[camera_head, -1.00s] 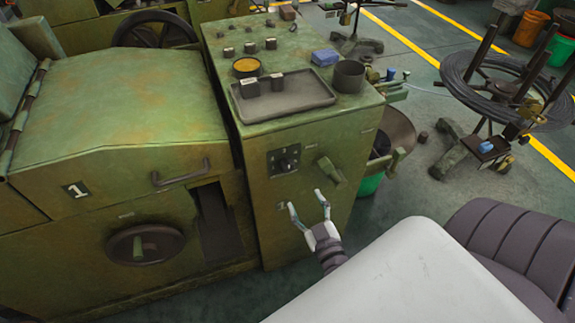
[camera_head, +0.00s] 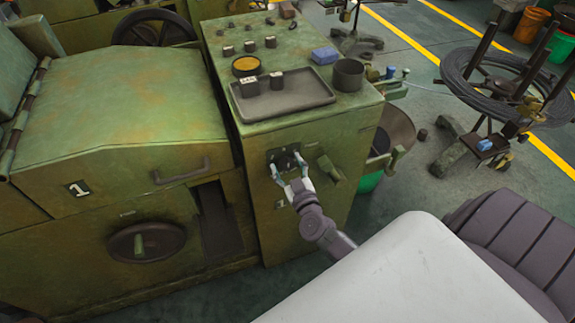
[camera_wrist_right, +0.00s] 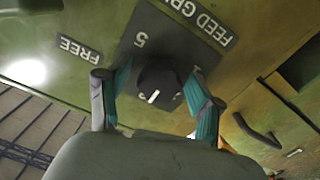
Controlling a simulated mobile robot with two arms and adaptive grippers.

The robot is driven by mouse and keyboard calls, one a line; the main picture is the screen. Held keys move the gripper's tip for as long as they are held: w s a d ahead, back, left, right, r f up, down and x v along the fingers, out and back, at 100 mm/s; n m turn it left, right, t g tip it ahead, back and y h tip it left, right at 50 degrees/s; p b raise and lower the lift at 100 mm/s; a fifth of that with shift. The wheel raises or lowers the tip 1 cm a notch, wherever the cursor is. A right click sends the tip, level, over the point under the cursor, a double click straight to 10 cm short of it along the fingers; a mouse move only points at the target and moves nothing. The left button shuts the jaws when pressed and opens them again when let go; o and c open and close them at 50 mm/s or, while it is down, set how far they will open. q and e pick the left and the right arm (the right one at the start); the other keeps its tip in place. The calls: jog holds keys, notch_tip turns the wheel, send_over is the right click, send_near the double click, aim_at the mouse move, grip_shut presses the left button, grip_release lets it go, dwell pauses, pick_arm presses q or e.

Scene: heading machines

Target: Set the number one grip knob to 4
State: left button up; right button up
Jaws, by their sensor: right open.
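The grip knob (camera_wrist_right: 158,84) is a dark round knob with a white pointer line, on a dark dial plate (camera_wrist_right: 150,40) in the right wrist view. A "5" shows on the plate; other marks are partly hidden. In the head view the dial plate (camera_head: 284,157) is on the front of the green cabinet of machine 1, partly covered by my right gripper (camera_head: 288,172). The right gripper (camera_wrist_right: 157,92) is open, its fingers on either side of the knob. I cannot tell whether they touch it. My left gripper is not in view.
A green lever handle (camera_head: 328,168) sticks out right of the dial. A grey tray (camera_head: 285,95) with small blocks, a blue block (camera_head: 325,56) and a dark cup (camera_head: 348,75) stand on the cabinet top. A wire reel (camera_head: 510,80) stands on the floor at right.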

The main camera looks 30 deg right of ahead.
jog(key=c, duration=1.1)
jog(key=shift+c, duration=0.2)
jog(key=shift+m, duration=1.4)
jog(key=m, duration=0.2)
jog(key=shift+m+p, duration=0.3)
jog(key=m, duration=0.6)
jog(key=shift+m, duration=0.3)
